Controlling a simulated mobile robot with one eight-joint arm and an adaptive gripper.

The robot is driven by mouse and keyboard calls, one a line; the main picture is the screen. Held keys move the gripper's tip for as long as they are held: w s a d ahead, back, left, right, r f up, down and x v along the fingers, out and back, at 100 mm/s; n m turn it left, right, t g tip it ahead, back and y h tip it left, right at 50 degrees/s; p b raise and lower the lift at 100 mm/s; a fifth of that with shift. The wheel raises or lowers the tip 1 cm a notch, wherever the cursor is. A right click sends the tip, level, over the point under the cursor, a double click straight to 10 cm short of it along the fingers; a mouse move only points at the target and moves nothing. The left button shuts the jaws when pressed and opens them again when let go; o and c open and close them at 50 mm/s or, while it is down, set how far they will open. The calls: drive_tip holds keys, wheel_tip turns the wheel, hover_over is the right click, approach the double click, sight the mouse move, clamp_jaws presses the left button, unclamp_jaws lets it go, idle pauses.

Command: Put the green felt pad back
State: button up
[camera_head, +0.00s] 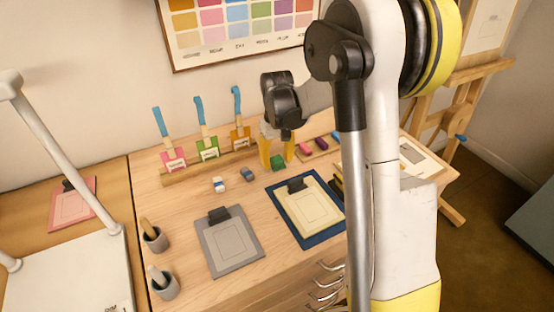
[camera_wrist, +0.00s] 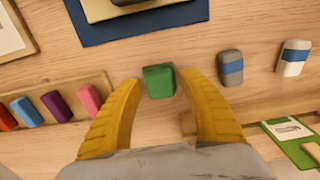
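The green felt pad (camera_head: 278,162) is a small block lying on the wooden table, in front of the wooden rail. It also shows in the wrist view (camera_wrist: 159,82), between the tips of my gripper's two yellow fingers. My gripper (camera_head: 277,154) points down over the pad, fingers apart and nothing held; in the wrist view my gripper (camera_wrist: 160,76) has a fingertip close to each side of the pad. I cannot tell whether they touch it. A wooden tray (camera_wrist: 97,82) beside it holds orange, blue, purple and pink pads in a row, with bare space at its near end.
A grey-and-blue eraser (camera_wrist: 231,68) and a white-and-blue eraser (camera_wrist: 294,58) lie near the pad. A dark blue board (camera_head: 286,218) with a clipped cream sheet lies in front. The wooden rail (camera_head: 238,158) holds blue-handled tools. A grey clipboard (camera_head: 230,243) lies further left.

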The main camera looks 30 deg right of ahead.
sight(277, 158)
wheel_tip(277, 158, up, 12)
drive_tip(key=p, duration=0.5)
drive_tip(key=s+a+r+t, duration=0.3)
drive_tip(key=s+a+r, duration=0.45)
drive_tip(key=s, duration=0.35)
drive_tip(key=s+a+t, duration=0.4)
drive_tip(key=s, duration=0.5)
drive_tip(key=shift+s+f, duration=0.35)
drive_tip(key=shift+s, duration=0.05)
